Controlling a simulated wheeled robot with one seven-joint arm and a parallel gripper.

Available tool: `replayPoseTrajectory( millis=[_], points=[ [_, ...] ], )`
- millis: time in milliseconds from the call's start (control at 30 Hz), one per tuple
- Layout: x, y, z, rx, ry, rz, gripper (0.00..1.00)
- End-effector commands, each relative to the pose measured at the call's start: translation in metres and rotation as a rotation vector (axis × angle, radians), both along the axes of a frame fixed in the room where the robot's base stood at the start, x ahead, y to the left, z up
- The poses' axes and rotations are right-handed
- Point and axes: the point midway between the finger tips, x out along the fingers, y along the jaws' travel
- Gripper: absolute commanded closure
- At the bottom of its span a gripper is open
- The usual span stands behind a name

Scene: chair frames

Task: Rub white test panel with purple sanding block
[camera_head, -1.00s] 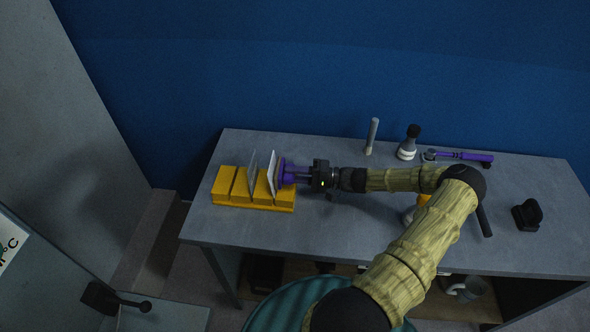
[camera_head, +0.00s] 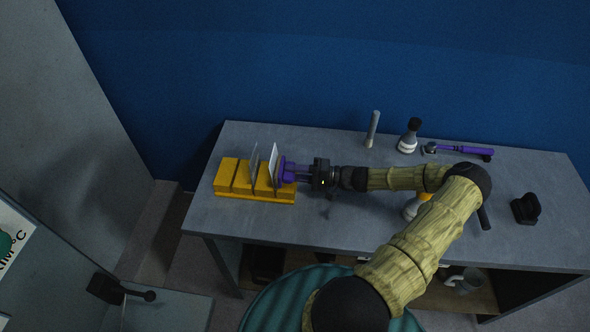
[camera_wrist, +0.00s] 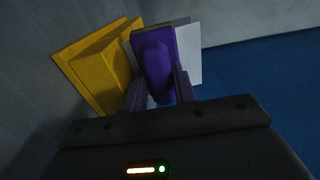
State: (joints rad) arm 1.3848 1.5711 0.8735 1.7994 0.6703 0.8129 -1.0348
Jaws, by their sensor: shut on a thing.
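The purple sanding block (camera_wrist: 154,64) is clamped between the fingers of my gripper (camera_wrist: 157,88), which points left over the table in the head view (camera_head: 292,174). The white test panel (camera_head: 273,166) stands upright in the yellow slotted rack (camera_head: 232,178). The block is at the panel's right face and appears to touch it; the exact contact is hidden. In the wrist view the white panel (camera_wrist: 188,55) shows behind the block, with the yellow rack (camera_wrist: 88,68) to its left. A second, greyer panel (camera_head: 253,162) stands in the rack further left.
The grey table (camera_head: 330,225) carries a grey cylinder (camera_head: 372,130), a white bottle with a black top (camera_head: 409,136), a purple-handled tool (camera_head: 460,151) and a black object (camera_head: 525,208) on the right. A blue wall is behind. The table's front left is clear.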

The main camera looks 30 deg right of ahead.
Motion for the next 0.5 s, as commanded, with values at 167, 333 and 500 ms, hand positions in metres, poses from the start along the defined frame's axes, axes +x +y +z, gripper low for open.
replayPoseTrajectory(
  millis=[167, 333, 500],
  points=[
    [0.000, 0.001, 0.000, 0.002, -0.001, 0.003, 0.91],
    [-0.003, 0.004, 0.001, 0.003, -0.001, 0.004, 0.91],
    [-0.011, 0.009, 0.002, 0.004, 0.000, 0.005, 0.91]
  ],
)
